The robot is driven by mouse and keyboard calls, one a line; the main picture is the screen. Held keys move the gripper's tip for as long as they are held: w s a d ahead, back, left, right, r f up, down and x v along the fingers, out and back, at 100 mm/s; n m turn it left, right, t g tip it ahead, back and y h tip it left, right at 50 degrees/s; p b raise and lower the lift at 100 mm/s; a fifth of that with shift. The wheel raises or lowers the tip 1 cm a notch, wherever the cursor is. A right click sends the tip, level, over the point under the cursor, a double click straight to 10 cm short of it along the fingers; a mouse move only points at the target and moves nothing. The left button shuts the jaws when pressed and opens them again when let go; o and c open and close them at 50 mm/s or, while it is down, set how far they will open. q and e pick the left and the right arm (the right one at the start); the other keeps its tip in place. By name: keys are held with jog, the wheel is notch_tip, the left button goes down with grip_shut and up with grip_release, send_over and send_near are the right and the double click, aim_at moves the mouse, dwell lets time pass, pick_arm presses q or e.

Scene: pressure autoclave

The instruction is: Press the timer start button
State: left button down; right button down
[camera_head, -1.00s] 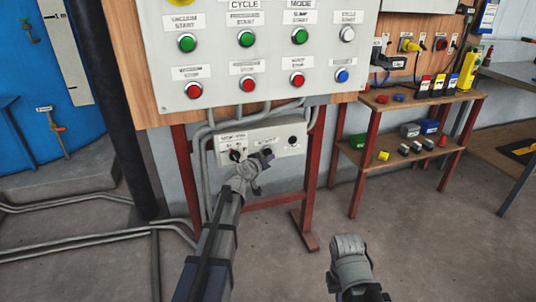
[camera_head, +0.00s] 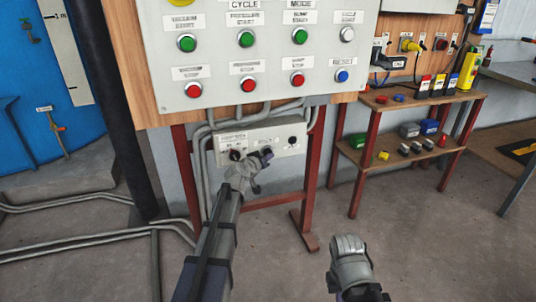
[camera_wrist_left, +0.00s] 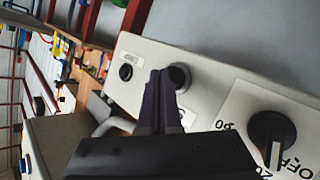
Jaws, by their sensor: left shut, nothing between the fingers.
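A small light control box (camera_head: 285,148) is mounted under the large panel. It carries a black dial knob (camera_head: 235,155) on the left, marked OFF in the left wrist view (camera_wrist_left: 270,132). A dark round button (camera_wrist_left: 180,77) is in the middle of the box, and a black button (camera_head: 292,140) is on its right. Which one is the timer start button I cannot read. My left gripper (camera_head: 266,156) is shut and empty in front of the middle button. In the left wrist view its purple fingertips (camera_wrist_left: 161,76) overlap that button's edge; contact cannot be told.
The large panel (camera_head: 215,70) above has green, red and blue buttons. Red legs (camera_head: 312,180) support it, and grey conduits (camera_head: 205,175) run beside the box. A wooden shelf (camera_head: 400,160) with small parts stands right. The floor in front is clear.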

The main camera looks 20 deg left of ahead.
pick_arm(q)
jog(key=shift+w+a, duration=0.3)
jog(key=shift+w, duration=0.15)
dwell(0.8)
dwell(0.3)
jog(key=shift+s+d, duration=0.5)
jog(key=shift+s, duration=0.25)
jog(key=s+d, duration=0.1)
jog(key=s, duration=0.1)
jog(key=s+d, duration=0.2)
jog(key=shift+s, duration=0.1)
jog(key=shift+a, duration=0.1)
dwell(0.6)
